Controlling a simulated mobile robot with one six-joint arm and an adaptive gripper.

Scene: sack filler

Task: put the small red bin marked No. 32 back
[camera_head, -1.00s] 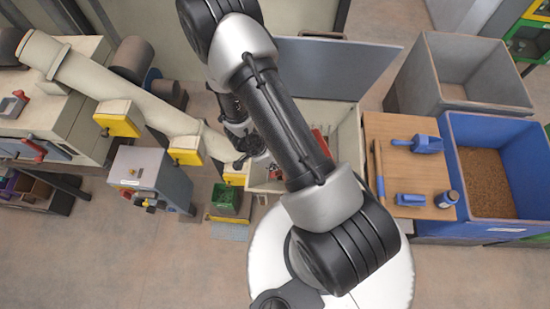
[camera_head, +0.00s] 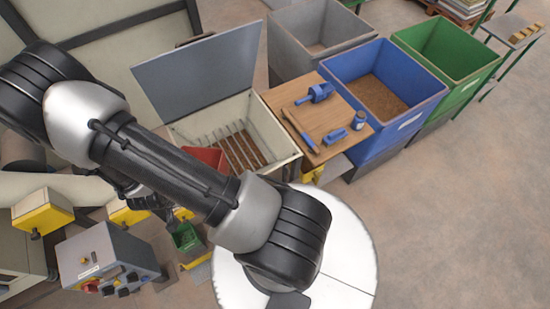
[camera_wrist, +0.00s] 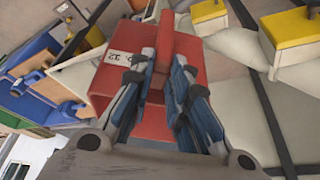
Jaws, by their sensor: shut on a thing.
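The small red bin (camera_wrist: 115,90) fills the middle of the wrist view, with a white label on its face that seems to read 32. My gripper (camera_wrist: 168,80) is shut on the bin's raised red grip (camera_wrist: 180,45), one blue-padded finger on each side. In the head view a red bin (camera_head: 211,157) shows beside my arm, over the left part of an open cream hopper (camera_head: 275,128). Most of it and my gripper are hidden behind my arm there.
The hopper has a raised grey lid (camera_head: 200,72) and a slatted grate. A wooden board (camera_head: 318,128) with blue tools adjoins it. Grey (camera_head: 290,30), blue (camera_head: 345,75) and green (camera_head: 425,45) crates stand beyond. A grey control box (camera_head: 100,255) is lower left. Floor at right is clear.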

